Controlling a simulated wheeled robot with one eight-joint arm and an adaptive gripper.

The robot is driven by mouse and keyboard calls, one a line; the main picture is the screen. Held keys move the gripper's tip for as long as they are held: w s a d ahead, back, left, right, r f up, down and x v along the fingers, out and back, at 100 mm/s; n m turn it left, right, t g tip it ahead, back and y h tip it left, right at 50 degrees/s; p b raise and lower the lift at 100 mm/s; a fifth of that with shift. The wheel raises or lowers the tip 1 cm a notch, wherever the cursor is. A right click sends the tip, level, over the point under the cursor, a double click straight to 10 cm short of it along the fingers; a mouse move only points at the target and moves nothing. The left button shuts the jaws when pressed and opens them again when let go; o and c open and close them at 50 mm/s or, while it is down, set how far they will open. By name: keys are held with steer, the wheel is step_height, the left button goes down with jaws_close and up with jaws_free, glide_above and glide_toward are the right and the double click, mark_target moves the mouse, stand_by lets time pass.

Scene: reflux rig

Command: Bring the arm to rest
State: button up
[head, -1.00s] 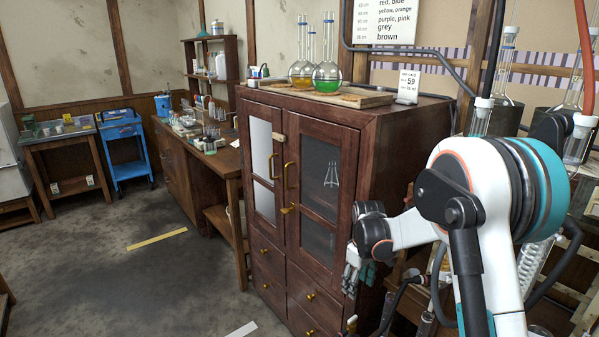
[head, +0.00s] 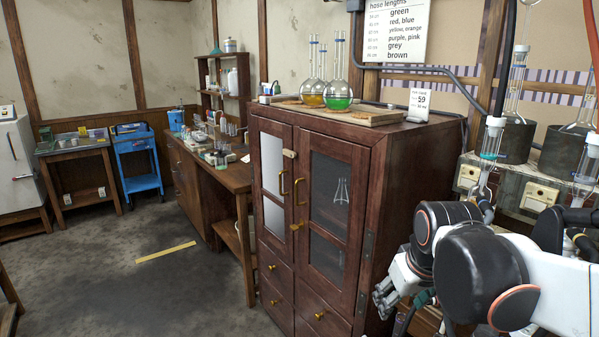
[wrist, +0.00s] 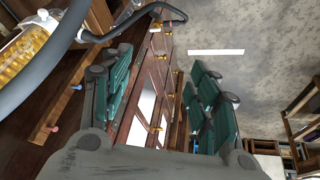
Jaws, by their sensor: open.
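My gripper (wrist: 160,100) fills the middle of the wrist view, its two teal-padded fingers apart with nothing between them. Through the gap the brown cabinet with brass knobs (wrist: 155,128) shows, tilted in that view. In the head view my gripper (head: 388,298) is in front of the right side of the wooden cabinet (head: 370,200), partly hidden by my own arm. My arm is folded at the lower right of the head view. I cannot tell the exact distance from the gripper to the cabinet.
Flasks with green liquid (head: 337,92) and yellow liquid (head: 311,92) stand on a board on the cabinet. Glassware rises at the right, close to my arm. A grey hose (wrist: 45,60) lies near the gripper in the wrist view. The floor at left (head: 130,270) is mostly open.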

steer(key=s+m+t, duration=0.2)
steer(key=s, duration=1)
steer(key=shift+s+f+m+t, duration=0.3)
steer(key=shift+s+f+m, duration=0.05)
steer(key=shift+f+m, duration=0.05)
